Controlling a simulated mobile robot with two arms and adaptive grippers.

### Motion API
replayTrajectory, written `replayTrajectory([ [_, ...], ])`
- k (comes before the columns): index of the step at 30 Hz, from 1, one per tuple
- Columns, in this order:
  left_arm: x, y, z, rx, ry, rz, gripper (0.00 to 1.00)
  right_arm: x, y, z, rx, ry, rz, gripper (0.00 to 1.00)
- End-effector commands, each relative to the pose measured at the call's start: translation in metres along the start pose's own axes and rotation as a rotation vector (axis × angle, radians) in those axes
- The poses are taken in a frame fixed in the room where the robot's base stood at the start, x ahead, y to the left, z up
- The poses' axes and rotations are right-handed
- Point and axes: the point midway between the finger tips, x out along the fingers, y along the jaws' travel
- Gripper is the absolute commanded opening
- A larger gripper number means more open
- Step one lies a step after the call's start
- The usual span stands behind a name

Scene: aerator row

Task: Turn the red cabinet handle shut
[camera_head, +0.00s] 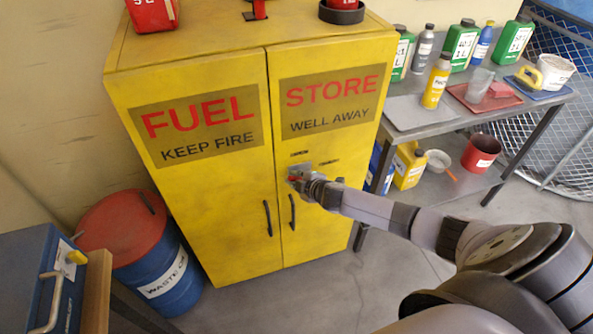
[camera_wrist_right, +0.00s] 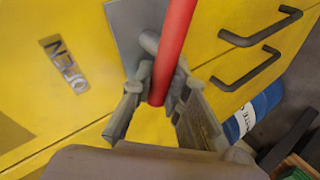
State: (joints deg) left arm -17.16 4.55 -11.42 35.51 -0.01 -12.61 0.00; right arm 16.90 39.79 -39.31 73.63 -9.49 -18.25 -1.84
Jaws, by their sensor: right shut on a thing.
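The yellow fuel cabinet (camera_head: 215,205) stands with both doors flush in the head view. Its red handle (camera_head: 293,178) sits on a grey plate on the right door, mostly hidden by my right gripper (camera_head: 303,180). In the right wrist view the red handle (camera_wrist_right: 174,45) is a straight red bar running up from between the fingertips of my right gripper (camera_wrist_right: 160,85), which is shut on it. The grey plate (camera_wrist_right: 124,35) lies behind it, and an OPEN label (camera_wrist_right: 64,64) is on the door beside it. My left gripper is not in view.
Two black door pulls (camera_head: 268,218) are below the handle. A blue waste drum (camera_head: 166,275) with a red lid stands left of the cabinet. A metal table (camera_head: 420,118) with bottles and trays stands right. Floor in front of the cabinet is clear.

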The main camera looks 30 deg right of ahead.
Motion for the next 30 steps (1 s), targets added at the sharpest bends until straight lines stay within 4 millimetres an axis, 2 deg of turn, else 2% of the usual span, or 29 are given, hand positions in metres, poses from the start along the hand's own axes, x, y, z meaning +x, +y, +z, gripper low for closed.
replayTrajectory([
  [3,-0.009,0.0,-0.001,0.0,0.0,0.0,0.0,0.001,-0.001,-0.002,-0.081,-0.054,0.0,0.0],
  [15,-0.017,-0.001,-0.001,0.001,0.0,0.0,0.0,0.006,-0.007,0.001,-0.281,-0.187,0.001,0.0],
  [30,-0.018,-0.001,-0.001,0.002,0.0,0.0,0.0,0.007,-0.009,0.003,-0.336,-0.224,0.0,0.0],
])
